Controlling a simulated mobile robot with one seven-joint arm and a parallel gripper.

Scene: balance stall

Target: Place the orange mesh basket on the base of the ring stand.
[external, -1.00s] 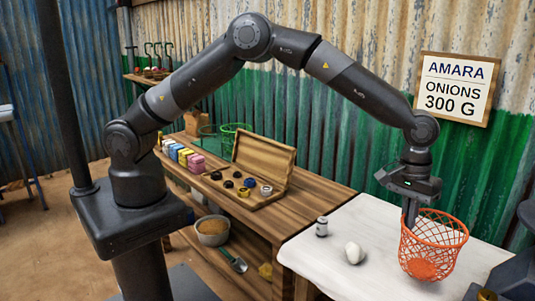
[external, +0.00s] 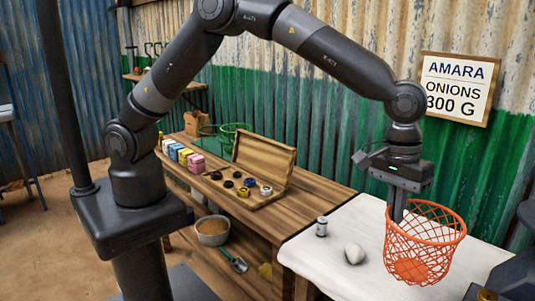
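The orange mesh basket (external: 425,247) is at the right, over the white-covered table top, with its open side up and slightly tilted. My gripper (external: 397,218) points down at the basket's left rim and appears shut on it. The fingertips are partly hidden by the mesh. The basket's solid orange bottom shows through the mesh. I cannot tell for certain whether the bottom is clear of the table. I cannot make out a ring stand with certainty.
A white lump (external: 354,253) and a small metal-and-white cylinder (external: 321,227) stand left of the basket. A dark apparatus (external: 518,270) is at the right edge. Left are an open wooden box (external: 262,160), coloured blocks (external: 184,156) and a green wire item (external: 232,135). A sign hangs behind.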

